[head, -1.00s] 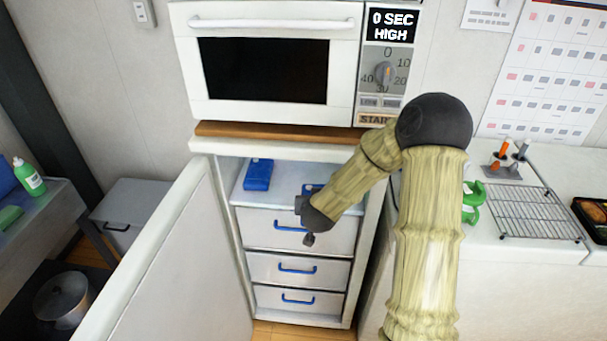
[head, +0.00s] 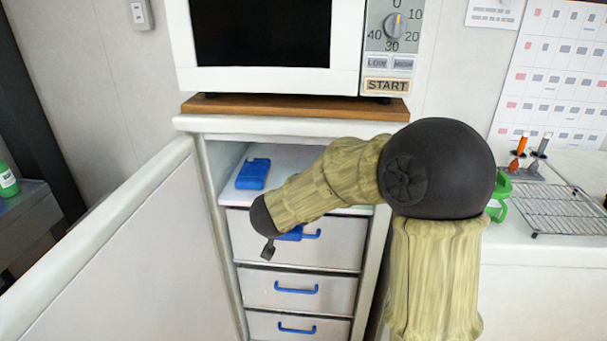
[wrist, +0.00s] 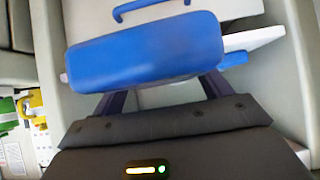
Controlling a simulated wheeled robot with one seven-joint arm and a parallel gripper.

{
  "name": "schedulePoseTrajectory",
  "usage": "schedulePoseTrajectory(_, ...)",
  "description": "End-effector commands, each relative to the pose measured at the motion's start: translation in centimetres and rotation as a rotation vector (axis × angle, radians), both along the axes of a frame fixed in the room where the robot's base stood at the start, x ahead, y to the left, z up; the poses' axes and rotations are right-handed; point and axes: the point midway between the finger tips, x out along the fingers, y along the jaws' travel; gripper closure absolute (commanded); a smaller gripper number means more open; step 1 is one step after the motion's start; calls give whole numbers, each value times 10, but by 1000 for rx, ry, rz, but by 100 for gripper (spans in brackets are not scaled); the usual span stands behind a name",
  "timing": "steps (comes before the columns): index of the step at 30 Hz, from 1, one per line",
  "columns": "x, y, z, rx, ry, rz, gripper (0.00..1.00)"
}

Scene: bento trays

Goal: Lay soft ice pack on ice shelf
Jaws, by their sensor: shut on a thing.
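My gripper (wrist: 160,92) is shut on a blue, rounded slab, the soft ice pack (wrist: 145,50), which fills the upper middle of the wrist view. The ice shelf (head: 288,160) is the white surface above the drawers in the open cabinet. My forearm covers its right part. Another blue pack (head: 253,173) lies on the shelf's left side.
Drawers with blue handles (head: 297,290) are below the shelf. The open cabinet door (head: 120,250) stands to the left. A microwave (head: 265,80) on a wooden board is above. A wire rack (head: 560,213) is on the right counter. The shelf's middle looks free.

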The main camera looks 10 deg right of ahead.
Motion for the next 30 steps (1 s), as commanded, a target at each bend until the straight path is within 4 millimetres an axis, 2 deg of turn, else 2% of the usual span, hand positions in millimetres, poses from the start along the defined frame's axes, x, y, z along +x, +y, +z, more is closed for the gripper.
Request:
schedulePoseTrajectory(10, 1, -4, 2, 0, -1, -8, 59)
schedulePoseTrajectory(14, 12, -7, 1, 3, -1, -10, 59)
schedulePoseTrajectory(30, 117, -40, 0, 4, -1, -7, 59)
